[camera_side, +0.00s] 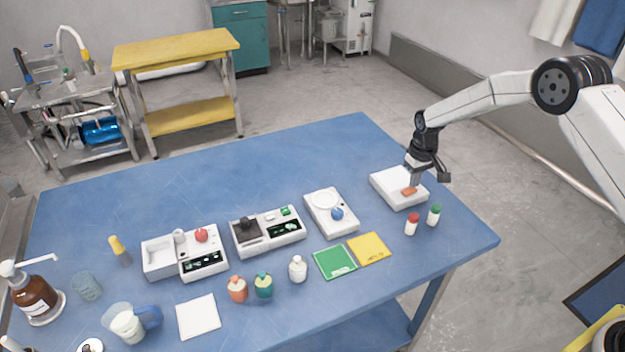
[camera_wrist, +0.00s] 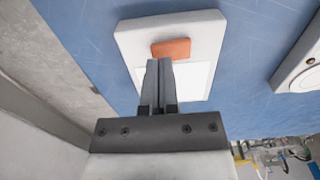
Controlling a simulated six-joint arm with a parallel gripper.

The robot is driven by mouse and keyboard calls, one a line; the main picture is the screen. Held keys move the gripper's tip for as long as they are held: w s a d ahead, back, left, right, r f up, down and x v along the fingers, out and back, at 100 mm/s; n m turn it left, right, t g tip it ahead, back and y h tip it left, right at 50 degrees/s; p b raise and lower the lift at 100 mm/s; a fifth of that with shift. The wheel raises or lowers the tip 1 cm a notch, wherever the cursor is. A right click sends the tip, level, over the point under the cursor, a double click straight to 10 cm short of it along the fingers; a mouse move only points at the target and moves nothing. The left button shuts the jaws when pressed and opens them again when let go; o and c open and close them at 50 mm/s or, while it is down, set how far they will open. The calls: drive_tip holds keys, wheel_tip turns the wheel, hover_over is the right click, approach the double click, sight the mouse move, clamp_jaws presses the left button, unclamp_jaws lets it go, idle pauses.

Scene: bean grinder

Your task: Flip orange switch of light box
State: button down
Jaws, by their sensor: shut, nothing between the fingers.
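The light box (camera_side: 398,187) is a white flat box at the right end of the blue table; it also shows in the wrist view (camera_wrist: 205,30). Its orange switch (camera_side: 409,191) is on the top near the front edge, and in the wrist view (camera_wrist: 171,47) it lies just beyond my fingertips. My gripper (camera_side: 415,184) is above the box, pointing down, with its fingers shut and empty close to the switch. In the wrist view the fingers (camera_wrist: 158,64) cover part of the bright panel (camera_wrist: 194,80). I cannot tell whether the tips touch the switch.
A red-capped vial (camera_side: 412,225) and a green-capped vial (camera_side: 434,215) stand in front of the box. A white scale-like device (camera_side: 331,212) with a blue knob stands to its left. Green (camera_side: 335,262) and yellow (camera_side: 369,249) squares lie in front. The table behind is clear.

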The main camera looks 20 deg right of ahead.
sight(413, 190)
drive_tip(key=shift+f, duration=0.6)
idle(0.6)
drive_tip(key=shift+r, duration=3.5)
drive_tip(key=shift+s+a+r, duration=0.2)
drive_tip(key=shift+s+r, duration=0.15)
drive_tip(key=shift+r, duration=0.05)
drive_tip(key=s+a+r+t, duration=0.1)
drive_tip(key=s+a+r, duration=0.1)
drive_tip(key=s, duration=0.7)
drive_tip(key=s+a+r, duration=0.2)
drive_tip(key=s, duration=0.7)
drive_tip(key=s+a+r+t, duration=0.1)
drive_tip(key=s+a+r, duration=0.1)
drive_tip(key=s, duration=0.7)
drive_tip(key=shift+r+t, duration=0.3)
drive_tip(key=shift+r, duration=0.25)
